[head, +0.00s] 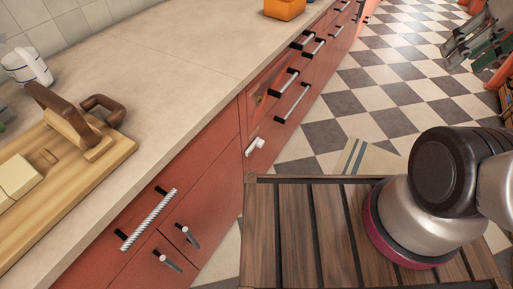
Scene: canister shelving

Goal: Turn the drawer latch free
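A small white latch (255,146) sits on the red cabinet front near the middle of the head view, at the left edge of the drawer bank. It angles down to the left. Beside it, a red drawer front (262,118) runs back to the right under the counter. A black-and-silver handle (285,84) and a lower handle (292,103) are on this bank. I cannot tell which drawer the latch holds. My gripper is out of view. Only thick grey and black links of my arm show at the right.
The pale countertop (165,60) carries a wooden board (70,195), a white cup (26,66) and an orange box (284,8). A striped handle (148,220) and two small handles stick out nearer. The checkered floor (385,100) looks open beside the drawers, with a striped mat (365,158) on it.

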